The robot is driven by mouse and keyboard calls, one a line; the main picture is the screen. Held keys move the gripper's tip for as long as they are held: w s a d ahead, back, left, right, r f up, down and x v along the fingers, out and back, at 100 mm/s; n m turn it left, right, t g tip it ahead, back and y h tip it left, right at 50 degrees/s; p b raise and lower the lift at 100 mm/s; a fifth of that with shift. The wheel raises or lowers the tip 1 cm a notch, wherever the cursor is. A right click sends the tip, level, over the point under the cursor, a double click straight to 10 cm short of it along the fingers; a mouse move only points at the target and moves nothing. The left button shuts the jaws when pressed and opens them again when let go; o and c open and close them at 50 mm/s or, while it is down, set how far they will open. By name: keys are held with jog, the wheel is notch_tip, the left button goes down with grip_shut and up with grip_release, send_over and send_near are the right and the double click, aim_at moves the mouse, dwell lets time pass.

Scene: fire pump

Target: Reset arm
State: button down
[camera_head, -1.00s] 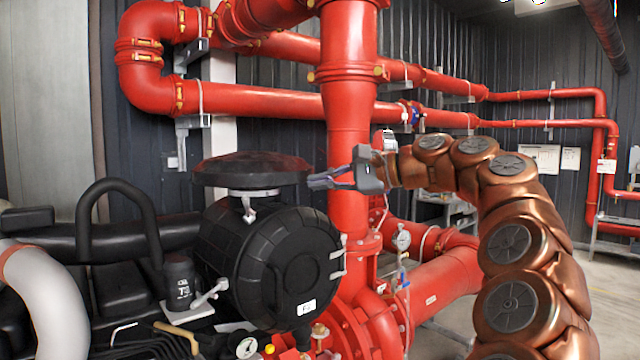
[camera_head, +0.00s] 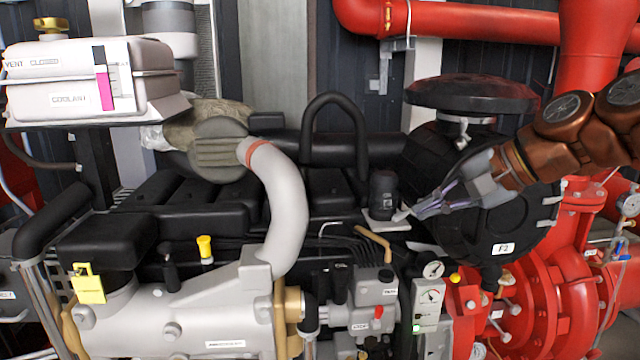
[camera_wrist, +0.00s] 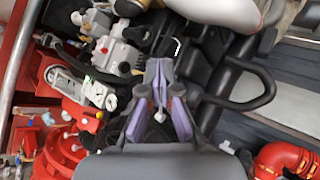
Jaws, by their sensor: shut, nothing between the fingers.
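My gripper (camera_head: 424,212) is at the right of the head view, in front of the black round air filter housing (camera_head: 480,190). Its grey and purple fingers point left and slightly down, with the tips beside a small black cylinder (camera_head: 383,190). The fingers are shut and hold nothing. My copper-coloured arm enters from the right edge. In the wrist view my gripper (camera_wrist: 160,112) points up the picture towards the engine. A white lever tip shows close to the fingertips in the head view; I cannot tell whether they touch.
The engine block (camera_head: 170,320) and a grey curved pipe (camera_head: 282,200) fill the middle left. A white coolant tank (camera_head: 90,75) stands at upper left. Red pump pipes (camera_head: 470,25) and a red flange (camera_head: 520,310) are at right. A black hoop pipe (camera_head: 335,105) rises behind.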

jog(key=s+a+f+n+g+h, duration=0.3)
jog(key=s+a+f+n+g, duration=0.15)
jog(key=s+f, duration=0.9)
jog(key=s+d+f+n+g+h, duration=0.1)
jog(key=s+d+f+n+h, duration=0.1)
jog(key=s+f, duration=0.5)
jog(key=s+d+f+n+g+h, duration=0.1)
jog(key=s+d+f+g+h, duration=0.1)
jog(key=s+f, duration=0.6)
jog(key=shift+s+d+f+n+h, duration=0.2)
jog(key=shift+d+f+n+h, duration=0.15)
jog(key=shift+d+f+h, duration=0.25)
